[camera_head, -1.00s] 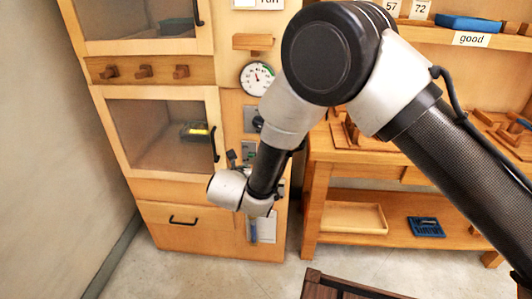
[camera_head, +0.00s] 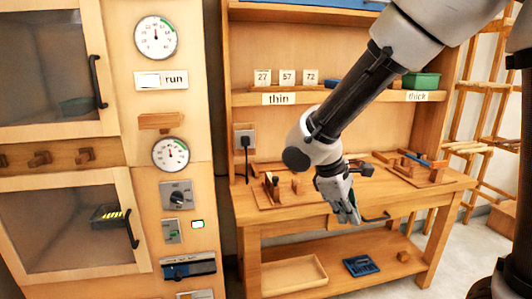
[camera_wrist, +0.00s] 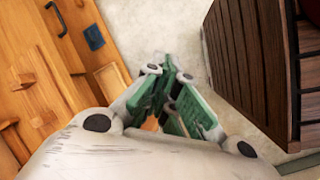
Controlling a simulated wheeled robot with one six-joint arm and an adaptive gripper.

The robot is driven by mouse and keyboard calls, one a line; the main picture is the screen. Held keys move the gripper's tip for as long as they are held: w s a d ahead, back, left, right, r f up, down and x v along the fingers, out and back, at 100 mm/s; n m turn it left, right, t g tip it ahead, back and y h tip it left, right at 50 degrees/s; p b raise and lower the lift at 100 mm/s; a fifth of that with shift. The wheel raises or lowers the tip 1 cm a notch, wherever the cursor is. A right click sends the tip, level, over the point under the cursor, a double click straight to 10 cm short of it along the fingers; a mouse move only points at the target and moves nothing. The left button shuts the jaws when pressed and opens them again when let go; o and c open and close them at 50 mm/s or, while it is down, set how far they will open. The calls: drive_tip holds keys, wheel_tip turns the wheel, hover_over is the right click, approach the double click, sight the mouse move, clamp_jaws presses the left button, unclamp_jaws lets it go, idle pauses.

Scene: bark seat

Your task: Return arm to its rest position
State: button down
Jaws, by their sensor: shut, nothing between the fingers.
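My arm reaches in from the upper right in the head view. My gripper (camera_head: 350,214) hangs in front of the wooden workbench (camera_head: 330,215), pointing down. In the wrist view my gripper (camera_wrist: 168,62) shows its green-padded fingers with the tips together and nothing between them. It is apart from the bench and the floor.
A cabinet with two glazed doors, gauges and a lever panel (camera_head: 178,195) stands at the left. The bench's lower shelf holds a wooden tray (camera_head: 292,276) and a blue tray (camera_head: 361,266). A dark slatted wooden piece (camera_wrist: 255,60) stands right in the wrist view. Pale floor lies between.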

drive_tip(key=s+d+r+m+t+y, duration=0.1)
drive_tip(key=s+d+r+m+y, duration=0.1)
drive_tip(key=s+d+r+m, duration=0.3)
drive_tip(key=s+d+r+m+t+y, duration=0.2)
drive_tip(key=s+d+r+m, duration=0.4)
drive_tip(key=s+d, duration=0.3)
drive_tip(key=d, duration=0.2)
drive_tip(key=shift+s+d+r+m+t+y, duration=0.2)
drive_tip(key=shift+d+r+m+t+y, duration=0.1)
drive_tip(key=shift+m+y, duration=0.1)
